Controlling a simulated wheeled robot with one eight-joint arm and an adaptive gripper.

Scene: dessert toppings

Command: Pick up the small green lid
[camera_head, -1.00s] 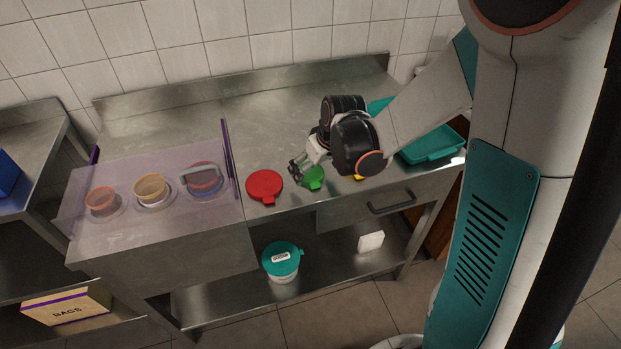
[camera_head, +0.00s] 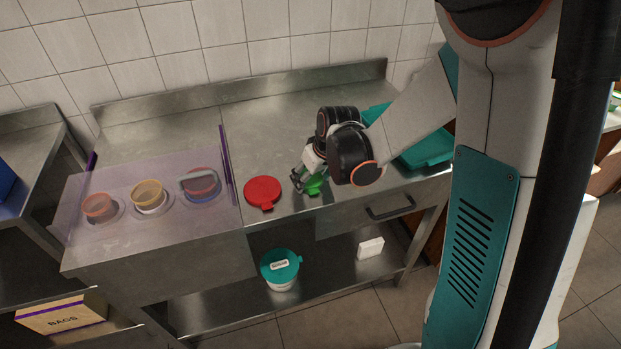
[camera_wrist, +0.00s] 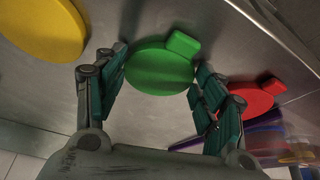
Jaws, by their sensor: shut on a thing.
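The small green lid (camera_wrist: 160,72) is a round disc with a tab, between my two fingers in the wrist view. In the head view the green lid (camera_head: 314,186) shows partly below my gripper, near the counter's front edge. My gripper (camera_head: 298,181) reaches down over it from the right. In the wrist view the fingertips of my gripper (camera_wrist: 158,75) meet the lid's opposite sides, and it is shut on the lid. I cannot tell whether the lid is clear of the counter.
A larger red lid (camera_head: 263,191) lies just left of my gripper. A yellow lid (camera_wrist: 42,26) lies on the other side in the wrist view. A clear cover over several topping cups (camera_head: 150,194) stands at the left. A teal tray (camera_head: 425,150) is at the right.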

